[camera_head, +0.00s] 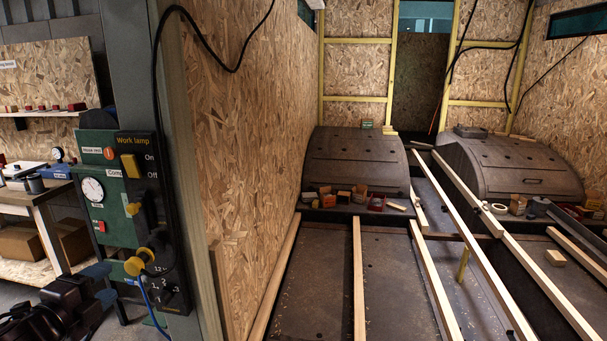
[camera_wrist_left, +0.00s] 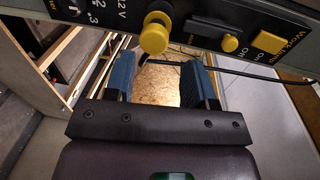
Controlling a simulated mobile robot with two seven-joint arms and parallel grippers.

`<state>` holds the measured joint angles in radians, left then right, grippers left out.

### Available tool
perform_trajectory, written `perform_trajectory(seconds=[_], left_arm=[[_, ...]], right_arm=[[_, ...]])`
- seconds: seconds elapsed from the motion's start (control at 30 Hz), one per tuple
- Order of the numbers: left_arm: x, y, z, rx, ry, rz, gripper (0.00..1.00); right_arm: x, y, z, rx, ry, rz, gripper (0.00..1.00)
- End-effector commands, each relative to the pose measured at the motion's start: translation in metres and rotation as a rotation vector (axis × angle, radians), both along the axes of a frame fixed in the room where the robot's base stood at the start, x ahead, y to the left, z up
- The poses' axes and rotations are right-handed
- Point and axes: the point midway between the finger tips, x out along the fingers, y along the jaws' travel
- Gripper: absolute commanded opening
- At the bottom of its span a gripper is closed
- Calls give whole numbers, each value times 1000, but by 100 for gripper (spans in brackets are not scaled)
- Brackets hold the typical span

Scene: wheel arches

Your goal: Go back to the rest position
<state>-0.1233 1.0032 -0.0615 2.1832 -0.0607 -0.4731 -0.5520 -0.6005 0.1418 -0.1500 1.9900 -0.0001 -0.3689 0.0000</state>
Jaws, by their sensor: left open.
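My left gripper (camera_head: 102,284) is at the lower left of the head view, its arm coming in from the left. Its two blue fingers stand apart with nothing between them; they also show in the left wrist view (camera_wrist_left: 160,80). Just right of the fingers is a dark control panel (camera_head: 150,170) labelled "Work lamp", with a yellow rocker switch and yellow knobs. In the left wrist view the panel (camera_wrist_left: 215,30) spans the top, its yellow knob (camera_wrist_left: 154,35) beyond the fingers and apparently apart from them. My right gripper is not in view.
A green panel with a gauge (camera_head: 93,190) adjoins the dark panel on a grey post. A blue cable hangs below the knob. A workbench (camera_head: 35,195) stands at left. Right of the chipboard wall (camera_head: 240,130), wooden battens (camera_head: 357,280) cross the floor towards two wheel arches (camera_head: 355,160).

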Motion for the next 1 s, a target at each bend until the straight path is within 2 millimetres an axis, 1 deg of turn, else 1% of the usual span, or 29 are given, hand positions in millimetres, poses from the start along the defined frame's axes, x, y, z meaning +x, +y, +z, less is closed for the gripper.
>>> perform_trajectory(seconds=[0.03, 0.07, 0.1, 0.17, 0.2, 0.27, 0.3, 0.37, 0.4, 0.5, 0.57, 0.6, 0.7, 0.8, 0.9, 1.0], left_arm=[[-7, -1, -28, -146, 45, 28, 50], [-10, -2, -41, -226, 66, 42, 50], [-16, -4, -60, -329, 95, 64, 50], [-25, -8, -87, -474, 135, 98, 50], [-32, -11, -104, -564, 160, 122, 50], [-43, -17, -130, -693, 196, 162, 50], [-51, -22, -147, -771, 218, 189, 50], [-65, -30, -171, -883, 251, 229, 50], [-74, -36, -187, -951, 271, 257, 50], [-98, -53, -223, -1096, 316, 330, 50], [-113, -65, -243, -1163, 341, 372, 50], [-124, -73, -256, -1201, 357, 401, 50], [-149, -94, -282, -1285, 393, 468, 50], [-170, -110, -299, -1348, 417, 525, 50], [-185, -121, -308, -1391, 429, 565, 50], [-197, -125, -314, -1409, 438, 595, 50]], right_arm=[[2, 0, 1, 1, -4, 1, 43], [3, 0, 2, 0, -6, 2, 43], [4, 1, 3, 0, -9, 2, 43], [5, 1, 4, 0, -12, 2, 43], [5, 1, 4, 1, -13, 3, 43], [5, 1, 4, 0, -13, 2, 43], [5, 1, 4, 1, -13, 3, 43], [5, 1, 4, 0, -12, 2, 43], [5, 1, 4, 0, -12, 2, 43], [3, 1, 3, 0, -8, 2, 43], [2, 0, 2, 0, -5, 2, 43], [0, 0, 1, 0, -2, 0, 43], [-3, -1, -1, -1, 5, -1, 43], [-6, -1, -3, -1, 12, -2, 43], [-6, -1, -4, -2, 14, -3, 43], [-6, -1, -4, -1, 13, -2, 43]])
